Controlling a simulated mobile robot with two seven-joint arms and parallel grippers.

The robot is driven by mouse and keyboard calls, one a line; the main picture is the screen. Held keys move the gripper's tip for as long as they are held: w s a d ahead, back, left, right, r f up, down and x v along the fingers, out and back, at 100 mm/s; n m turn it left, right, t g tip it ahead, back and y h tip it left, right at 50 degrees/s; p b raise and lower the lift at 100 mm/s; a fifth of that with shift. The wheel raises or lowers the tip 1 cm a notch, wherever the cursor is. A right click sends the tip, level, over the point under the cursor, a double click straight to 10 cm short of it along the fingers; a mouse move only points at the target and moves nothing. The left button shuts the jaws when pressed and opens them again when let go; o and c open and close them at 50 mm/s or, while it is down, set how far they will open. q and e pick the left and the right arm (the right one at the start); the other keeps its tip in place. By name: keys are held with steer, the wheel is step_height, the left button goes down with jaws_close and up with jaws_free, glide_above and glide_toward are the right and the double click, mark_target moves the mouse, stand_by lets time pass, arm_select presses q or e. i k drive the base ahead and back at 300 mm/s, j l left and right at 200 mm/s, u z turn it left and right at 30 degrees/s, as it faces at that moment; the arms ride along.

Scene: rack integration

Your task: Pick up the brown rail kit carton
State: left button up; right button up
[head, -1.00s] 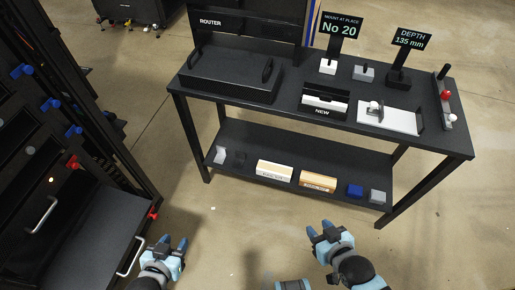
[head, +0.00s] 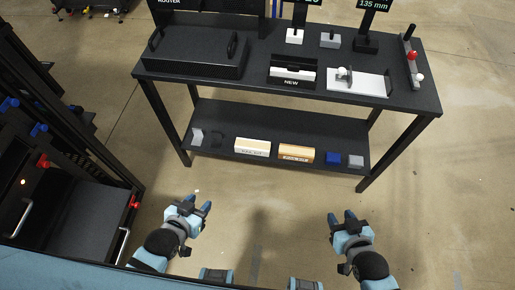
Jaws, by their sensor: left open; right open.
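The brown rail kit carton (head: 296,153) lies on the lower shelf (head: 285,123) of the black table, near the shelf's front edge. A cream carton (head: 252,147) of similar shape lies to its left, apart from it. My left gripper (head: 194,207) is open and empty over the floor, in front of and left of the table. My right gripper (head: 343,217) is open and empty over the floor, below and right of the brown carton in the picture. Neither gripper touches anything.
A blue block (head: 333,158) and a grey block (head: 356,161) sit right of the brown carton. The tabletop (head: 260,85) overhangs the shelf and holds a router box (head: 195,55) and several fixtures. A dark rack (head: 85,150) with an open drawer stands at left. The floor between is clear.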

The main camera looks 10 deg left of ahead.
mark_target(289, 152)
steer(key=i+u, duration=0.35)
steer(key=i, duration=0.85)
